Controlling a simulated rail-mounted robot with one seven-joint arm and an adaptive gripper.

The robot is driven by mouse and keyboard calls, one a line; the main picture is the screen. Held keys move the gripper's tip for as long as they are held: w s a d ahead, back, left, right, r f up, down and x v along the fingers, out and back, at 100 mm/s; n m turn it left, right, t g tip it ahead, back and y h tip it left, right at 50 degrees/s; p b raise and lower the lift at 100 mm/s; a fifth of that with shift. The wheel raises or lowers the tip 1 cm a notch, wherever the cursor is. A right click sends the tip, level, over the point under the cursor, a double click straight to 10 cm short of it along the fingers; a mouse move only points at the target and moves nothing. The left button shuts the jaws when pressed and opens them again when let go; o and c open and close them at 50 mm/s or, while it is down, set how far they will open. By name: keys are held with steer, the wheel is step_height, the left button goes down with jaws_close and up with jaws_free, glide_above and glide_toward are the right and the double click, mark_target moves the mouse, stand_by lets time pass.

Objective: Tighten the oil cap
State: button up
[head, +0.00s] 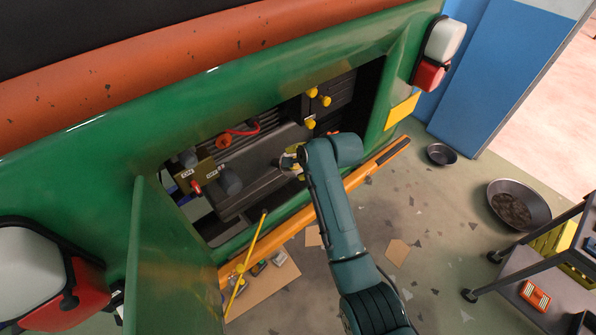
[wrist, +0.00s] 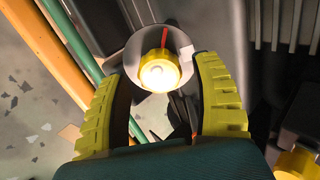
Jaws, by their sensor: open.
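A round yellow cap (wrist: 160,72), which looks like the oil cap, sits on a grey round base with a red line on it in the wrist view. Its face is brightly lit. My gripper (wrist: 168,68) has its two yellow fingers open, one on each side of the cap, with gaps visible between fingers and cap. In the head view my gripper (head: 291,160) is inside the open engine bay and mostly hidden by my arm; I cannot make out this cap there.
Several other yellow caps (head: 312,92) sit above my gripper in the bay. The open green door (head: 172,265), a yellow prop rod (head: 250,255) and an orange bumper bar (head: 375,168) border the bay. A black cart (head: 545,262) and a pan (head: 518,205) stand at right.

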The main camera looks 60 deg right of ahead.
steer(key=shift+f+n+b, duration=0.4)
steer(key=shift+n+b, duration=0.7)
steer(key=shift+b, duration=0.15)
steer(key=shift+r+n+p, duration=0.65)
steer(key=shift+n+p, duration=0.15)
steer(key=shift+p, duration=0.1)
steer(key=n+p, duration=0.1)
steer(key=n, duration=0.4)
steer(key=shift+p, duration=0.3)
steer(key=n, duration=0.4)
steer(key=shift+f, duration=0.25)
steer(key=shift+s, duration=0.1)
steer(key=c, duration=1.1)
